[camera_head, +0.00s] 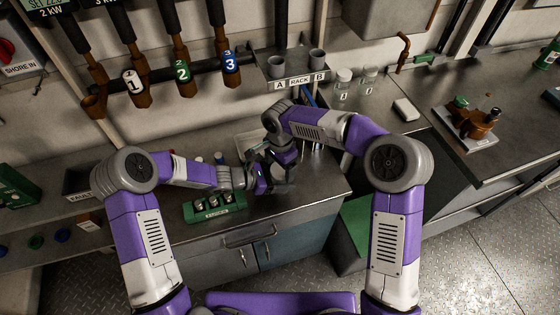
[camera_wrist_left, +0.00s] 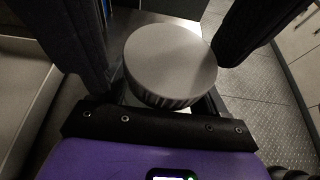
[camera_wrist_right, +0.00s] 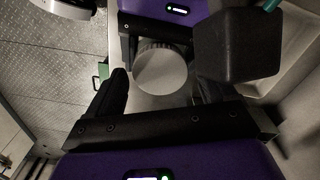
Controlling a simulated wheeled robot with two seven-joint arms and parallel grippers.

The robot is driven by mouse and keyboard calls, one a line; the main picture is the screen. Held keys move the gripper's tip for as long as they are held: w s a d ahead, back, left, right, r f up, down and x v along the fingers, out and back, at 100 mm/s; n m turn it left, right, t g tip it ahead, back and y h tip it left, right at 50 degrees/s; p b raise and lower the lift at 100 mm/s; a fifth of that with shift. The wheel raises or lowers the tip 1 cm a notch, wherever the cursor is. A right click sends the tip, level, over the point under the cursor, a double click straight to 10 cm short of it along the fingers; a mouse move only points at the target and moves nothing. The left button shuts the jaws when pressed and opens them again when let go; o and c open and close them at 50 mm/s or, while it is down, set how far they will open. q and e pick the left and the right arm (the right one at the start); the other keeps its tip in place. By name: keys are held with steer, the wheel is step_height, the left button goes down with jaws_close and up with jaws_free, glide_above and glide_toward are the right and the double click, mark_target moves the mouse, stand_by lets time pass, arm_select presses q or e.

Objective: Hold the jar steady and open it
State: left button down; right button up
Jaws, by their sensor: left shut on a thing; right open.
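The jar shows mainly as its round grey lid with a ribbed rim (camera_wrist_left: 170,62); the lid also shows in the right wrist view (camera_wrist_right: 161,72). In the head view the jar is largely hidden by my grippers. My left gripper (camera_head: 264,179) is shut on the jar from the side, below the lid. My right gripper (camera_head: 286,160) is open, close above the jar. In the right wrist view the lid shows between its spread dark fingers, with no clear contact. The lid sits on the jar.
A green rack (camera_head: 214,207) with small vessels stands left of the grippers on the metal bench. A pale tray (camera_head: 247,143) lies behind them. Two clear jars (camera_head: 343,77) (camera_head: 369,76) stand at the back right. The bench's front edge is close.

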steer(key=c, duration=0.9)
steer(key=o, duration=1)
steer(key=shift+r, duration=2.3)
arm_select(q)
jaws_free()
steer(key=shift+a, duration=0.15)
